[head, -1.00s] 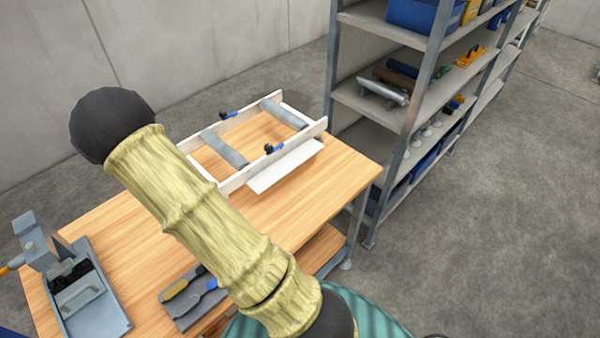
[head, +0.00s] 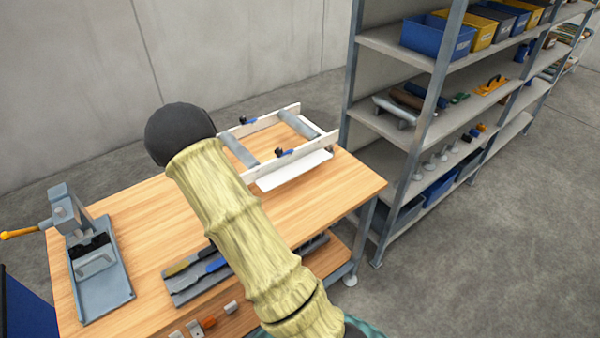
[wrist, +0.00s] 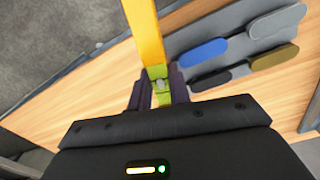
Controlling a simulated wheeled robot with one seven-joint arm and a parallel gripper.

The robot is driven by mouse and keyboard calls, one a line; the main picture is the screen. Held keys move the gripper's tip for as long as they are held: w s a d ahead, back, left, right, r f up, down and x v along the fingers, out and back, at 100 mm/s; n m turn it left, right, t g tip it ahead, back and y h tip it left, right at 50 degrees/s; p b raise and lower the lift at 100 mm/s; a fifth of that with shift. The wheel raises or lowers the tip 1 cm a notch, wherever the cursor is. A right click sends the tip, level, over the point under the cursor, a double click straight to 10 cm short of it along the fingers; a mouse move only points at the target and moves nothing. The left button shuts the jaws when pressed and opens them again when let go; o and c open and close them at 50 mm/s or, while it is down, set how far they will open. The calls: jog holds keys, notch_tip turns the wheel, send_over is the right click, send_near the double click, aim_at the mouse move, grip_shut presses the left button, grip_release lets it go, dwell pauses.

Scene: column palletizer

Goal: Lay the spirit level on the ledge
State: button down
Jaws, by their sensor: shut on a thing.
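The yellow spirit level (wrist: 144,32) with a green vial section shows in the wrist view. My gripper (wrist: 158,85) is shut on it near the green part, and the level extends away past the picture's top edge. The bench top lies below it. In the head view my own arm hides the gripper and the level. The ledge looks to be the white strip (head: 294,171) along the near side of a white frame (head: 325,143) with grey rollers or bars, at the back right of the wooden bench. The strip looks bare.
The wooden bench (head: 150,213) holds a grey clamp-like tool on a tray (head: 105,290) at left. A grey mat with blue- and olive-handled tools (wrist: 240,45) lies nearer the front. A metal shelf rack (head: 415,120) with bins stands right of the bench. Bench top left of the frame is clear.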

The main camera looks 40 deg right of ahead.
jog(key=d+f+n, duration=0.2)
jog(key=d+f, duration=0.2)
jog(key=f, duration=0.1)
jog(key=shift+s+d+n, duration=0.15)
jog(key=shift+s+n, duration=0.1)
jog(key=shift+n, duration=0.15)
jog(key=shift+s, duration=0.1)
